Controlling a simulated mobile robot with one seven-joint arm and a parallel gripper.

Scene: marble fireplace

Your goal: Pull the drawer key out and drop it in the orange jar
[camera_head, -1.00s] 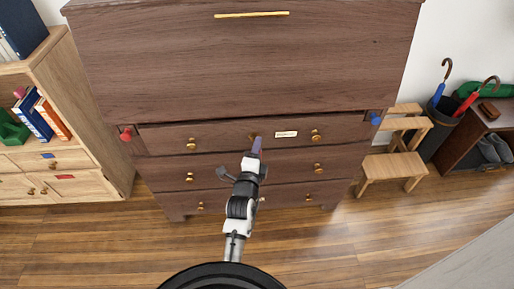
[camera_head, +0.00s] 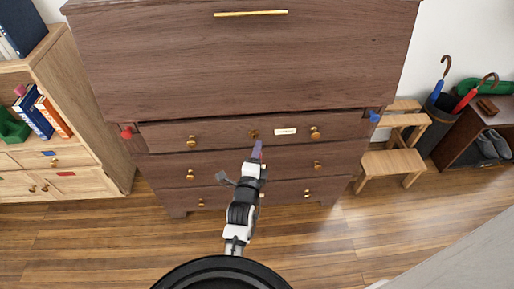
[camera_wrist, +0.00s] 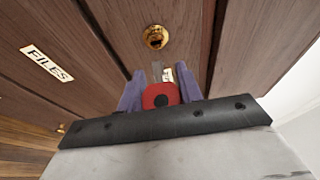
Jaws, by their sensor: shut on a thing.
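The key (camera_wrist: 160,94) has a red head with a dark round spot and a short grey shaft. My gripper (camera_wrist: 160,92) is shut on its head, with the purple fingers on both sides. The shaft points at the brass keyhole (camera_wrist: 156,37) and appears apart from it, with a small gap of wood between. In the head view my gripper (camera_head: 257,150) is just below and in front of the keyhole (camera_head: 254,134) of the top drawer (camera_head: 225,133); the key is too small to make out there. No orange jar shows in either view.
The dark wooden chest (camera_head: 245,60) fills the middle. A light wood bookcase (camera_head: 85,110) stands at left. A step stool (camera_head: 392,162), an umbrella bin (camera_head: 438,125) and a shoe bench (camera_head: 478,130) are at right. The floor (camera_head: 330,240) in front is clear.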

